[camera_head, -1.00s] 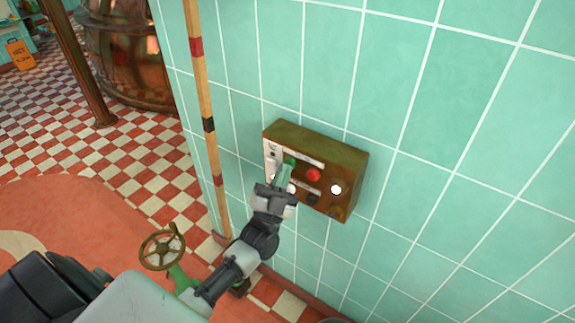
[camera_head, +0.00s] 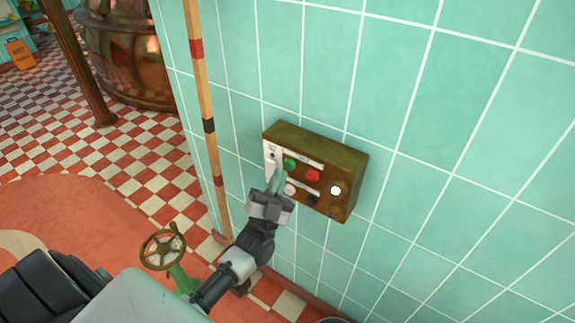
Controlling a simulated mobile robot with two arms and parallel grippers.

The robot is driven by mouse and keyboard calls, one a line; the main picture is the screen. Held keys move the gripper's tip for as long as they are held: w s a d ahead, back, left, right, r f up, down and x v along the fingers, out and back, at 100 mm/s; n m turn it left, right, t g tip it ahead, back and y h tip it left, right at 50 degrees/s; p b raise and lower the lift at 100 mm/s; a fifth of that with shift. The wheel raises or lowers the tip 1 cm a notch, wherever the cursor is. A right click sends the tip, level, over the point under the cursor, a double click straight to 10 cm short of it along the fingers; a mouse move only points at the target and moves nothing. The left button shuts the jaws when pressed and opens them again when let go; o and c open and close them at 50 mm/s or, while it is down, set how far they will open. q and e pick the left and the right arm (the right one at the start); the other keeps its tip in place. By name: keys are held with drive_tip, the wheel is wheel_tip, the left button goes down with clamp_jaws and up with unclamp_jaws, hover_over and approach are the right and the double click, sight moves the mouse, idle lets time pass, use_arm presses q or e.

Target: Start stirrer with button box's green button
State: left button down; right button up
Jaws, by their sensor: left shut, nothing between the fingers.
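The button box (camera_head: 345,166) is a brown, worn metal box on the green tiled wall. Its face carries a green button (camera_head: 290,163), a red button (camera_head: 313,175), a pale button (camera_head: 290,188), a dark button (camera_head: 312,200) and a bright white round lamp (camera_head: 336,190). My left gripper (camera_head: 279,178) is shut and empty, with its tips just below the green button. The green button shows clear of the fingers. I cannot tell whether the tips touch the box face. My right gripper is not in view. The stirrer cannot be made out.
A striped wooden pole (camera_head: 204,100) stands left of the box. A brass handwheel (camera_head: 163,249) is at lower left. The wall right of the box is clear.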

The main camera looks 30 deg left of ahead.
use_arm(q)
drive_tip(key=s+p, duration=0.2)
drive_tip(key=s, duration=0.3)
drive_tip(key=shift+a, duration=0.2)
drive_tip(key=shift+f, duration=0.1)
idle(0.7)
